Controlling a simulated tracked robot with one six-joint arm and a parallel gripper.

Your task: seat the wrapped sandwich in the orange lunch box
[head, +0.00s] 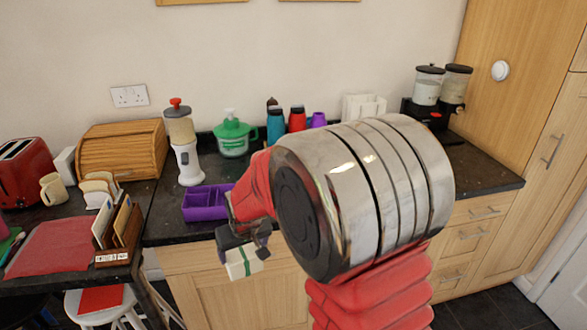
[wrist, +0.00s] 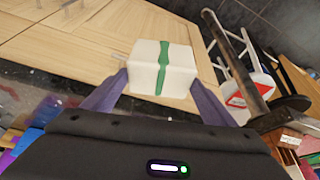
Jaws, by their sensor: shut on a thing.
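The wrapped sandwich, a white block with a green band, hangs in front of the counter in the head view (head: 244,263). It also shows at the top middle of the wrist view (wrist: 177,69). My gripper (head: 243,252) is shut on it, a fingertip at each side in the wrist view (wrist: 158,82). No orange lunch box shows in either view. A purple box with compartments (head: 197,213) stands on the counter behind and left of my gripper, and its compartments look empty. My arm hides part of the counter to its right.
A green-lidded pot (head: 233,138), a white blender (head: 189,160), a wooden bread bin (head: 125,149) and several bottles stand behind. A letter rack (head: 118,238) and red mat (head: 60,246) lie on the lower left table. A white stool (head: 105,305) stands below.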

